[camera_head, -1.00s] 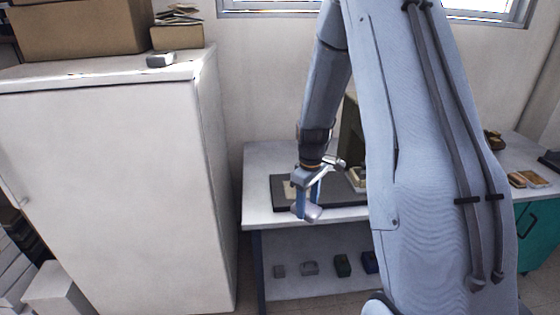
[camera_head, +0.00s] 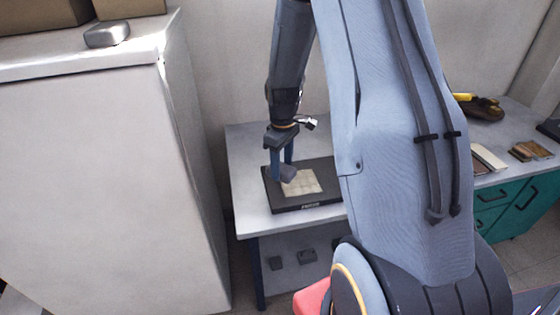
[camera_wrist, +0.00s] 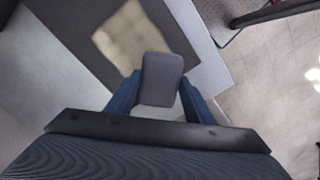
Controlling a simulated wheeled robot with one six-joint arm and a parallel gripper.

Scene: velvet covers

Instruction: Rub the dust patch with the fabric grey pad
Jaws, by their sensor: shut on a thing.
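My gripper (camera_head: 282,172) is shut on a small grey pad (camera_head: 288,173), held between its blue fingers. In the wrist view the grey pad (camera_wrist: 161,79) sits between the fingertips (camera_wrist: 160,92). The dust patch (camera_head: 303,183) is a pale beige square on a dark board (camera_head: 327,200) on the table. The pad is at the left edge of the patch in the head view. In the wrist view the patch (camera_wrist: 131,36) shows just beyond the pad, which hides one corner. I cannot tell whether the pad touches the board.
The board lies on a light table (camera_head: 250,200) with a lower shelf (camera_head: 290,262) holding small dark objects. A white cabinet (camera_head: 100,180) stands at left. Another worktop with teal drawers (camera_head: 505,212) is at right.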

